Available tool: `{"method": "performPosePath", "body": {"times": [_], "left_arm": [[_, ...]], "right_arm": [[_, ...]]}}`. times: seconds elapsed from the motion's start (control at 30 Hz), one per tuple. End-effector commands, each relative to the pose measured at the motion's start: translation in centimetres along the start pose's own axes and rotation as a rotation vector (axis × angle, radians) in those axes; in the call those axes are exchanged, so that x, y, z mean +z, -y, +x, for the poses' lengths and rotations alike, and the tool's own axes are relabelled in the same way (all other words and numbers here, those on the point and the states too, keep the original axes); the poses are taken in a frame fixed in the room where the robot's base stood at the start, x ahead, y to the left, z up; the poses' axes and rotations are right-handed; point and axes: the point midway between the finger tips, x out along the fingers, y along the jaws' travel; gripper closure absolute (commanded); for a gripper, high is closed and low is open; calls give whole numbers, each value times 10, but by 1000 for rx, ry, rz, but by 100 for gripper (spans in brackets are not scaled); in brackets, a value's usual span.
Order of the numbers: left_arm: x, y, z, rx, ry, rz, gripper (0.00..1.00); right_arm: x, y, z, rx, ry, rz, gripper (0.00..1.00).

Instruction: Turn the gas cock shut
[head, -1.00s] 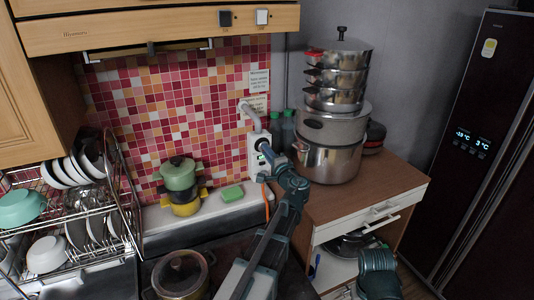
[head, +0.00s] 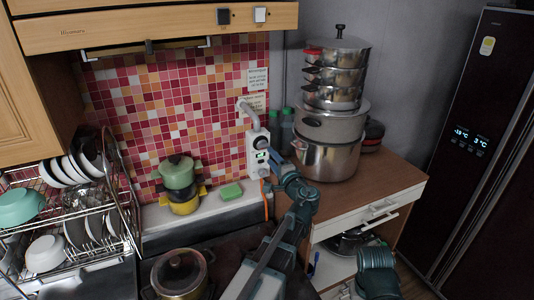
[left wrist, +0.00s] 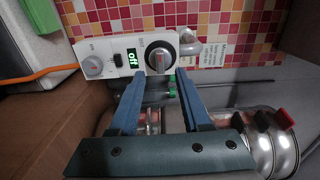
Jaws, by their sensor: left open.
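The gas cock is a round dark knob with a pale grip bar (left wrist: 159,57) on a white wall box (head: 254,164). In the left wrist view the bar runs roughly up and down, and the small green display (left wrist: 132,57) beside it reads "off". The knob also shows in the head view (head: 261,143). My left gripper (left wrist: 161,76) is open, its two blue fingers pointing at the box with the knob just beyond and between their tips. It shows in the head view (head: 273,160) close to the box, apart from the knob.
An orange hose (left wrist: 50,72) runs from the box. Green-capped bottles (head: 287,130) and stacked steel pots (head: 327,160) stand close on the right. A green pot (head: 178,173), a sponge (head: 231,191) and a dish rack (head: 75,262) are on the left.

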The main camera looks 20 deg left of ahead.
Motion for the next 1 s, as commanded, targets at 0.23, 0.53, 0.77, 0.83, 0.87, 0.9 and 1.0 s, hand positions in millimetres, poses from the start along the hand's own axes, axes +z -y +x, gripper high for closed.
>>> {"method": "performPosePath", "body": {"times": [0.23,0.53,0.77,0.83,0.87,0.9,1.0], "left_arm": [[1,0,-54,0,-3,-1,52],[0,0,-81,1,0,-1,52],[0,0,-83,1,1,-1,52],[0,0,-83,1,1,-1,52],[0,0,-83,1,1,-1,52],[0,0,-83,1,1,-1,52],[0,0,-83,1,1,-1,52]], "right_arm": [[0,0,0,0,0,0,50],[0,0,0,0,0,0,50],[0,0,0,0,0,0,50],[0,0,0,0,0,0,50],[0,0,0,0,0,0,50],[0,0,0,0,0,0,50],[0,0,0,0,0,0,50]]}}
